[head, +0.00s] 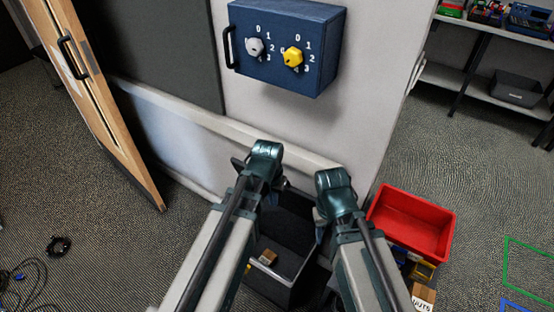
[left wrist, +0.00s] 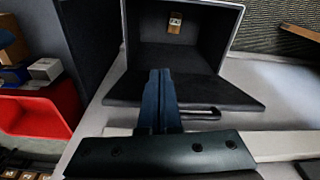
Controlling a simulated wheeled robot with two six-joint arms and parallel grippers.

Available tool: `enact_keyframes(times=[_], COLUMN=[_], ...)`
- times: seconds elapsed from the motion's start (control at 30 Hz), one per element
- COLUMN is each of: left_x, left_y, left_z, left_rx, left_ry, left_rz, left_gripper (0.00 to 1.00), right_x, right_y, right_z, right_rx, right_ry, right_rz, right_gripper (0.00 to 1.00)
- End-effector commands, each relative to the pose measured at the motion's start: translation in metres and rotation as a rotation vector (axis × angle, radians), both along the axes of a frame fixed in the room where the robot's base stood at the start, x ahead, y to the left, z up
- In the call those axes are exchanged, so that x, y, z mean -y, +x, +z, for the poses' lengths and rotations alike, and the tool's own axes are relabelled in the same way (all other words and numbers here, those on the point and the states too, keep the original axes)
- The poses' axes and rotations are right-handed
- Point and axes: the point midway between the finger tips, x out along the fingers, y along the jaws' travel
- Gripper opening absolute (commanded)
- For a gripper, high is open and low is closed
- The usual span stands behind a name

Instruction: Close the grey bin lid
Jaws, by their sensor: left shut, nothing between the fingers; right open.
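The grey bin (head: 267,289) stands low in front of me in the head view, between my two arms, with its dark inside uncovered. It also shows at the top of the left wrist view (left wrist: 236,30). Its lid (left wrist: 215,92) is open, a dark panel with a bar handle (left wrist: 203,112) near the pale wall ledge. My left gripper (head: 264,162) is shut and empty; its fingers (left wrist: 160,76) overlap the lid in the left wrist view, and I cannot tell whether they touch it. My right gripper (head: 332,186) is open above the bin's right side; its fingertips are mostly hidden.
A small brown box (head: 268,257) lies inside the grey bin. A red bin (head: 411,222) stands to the right, with small boxes (head: 423,292) in front. A blue panel box (head: 287,46) with two knobs hangs above. Cables (head: 30,285) lie on the floor at left.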

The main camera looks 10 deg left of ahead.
Motion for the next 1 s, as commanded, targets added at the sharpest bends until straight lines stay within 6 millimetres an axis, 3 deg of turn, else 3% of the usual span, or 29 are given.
enact_keyframes(times=[0.03,0.2,0.33,0.47,0.67,1.0], left_x=[-0.004,-0.011,-0.012,-0.013,-0.012,-0.008], left_y=[0.023,0.101,0.141,0.153,0.153,0.163], left_z=[0.018,0.047,0.059,0.063,0.06,0.033], left_rx=[0.028,0.167,0.25,0.283,0.285,0.284], left_ry=[-0.016,-0.068,-0.085,-0.089,-0.089,-0.089], left_rz=[-0.006,-0.083,-0.139,-0.161,-0.163,-0.163], left_gripper=[0.0,0.0,0.0,0.0,0.0,0.0], right_x=[0.0,0.0,0.0,0.0,0.0,0.0], right_y=[0.0,0.0,0.0,0.0,0.0,0.0], right_z=[0.017,0.039,0.045,0.046,0.043,0.016], right_rx=[0.0,0.0,0.0,0.0,0.0,0.0], right_ry=[0.0,0.0,0.0,0.0,0.0,0.0], right_rz=[0.0,0.0,0.0,0.0,0.0,0.0], right_gripper=[0.5,0.5,0.5,0.5,0.5,0.5])
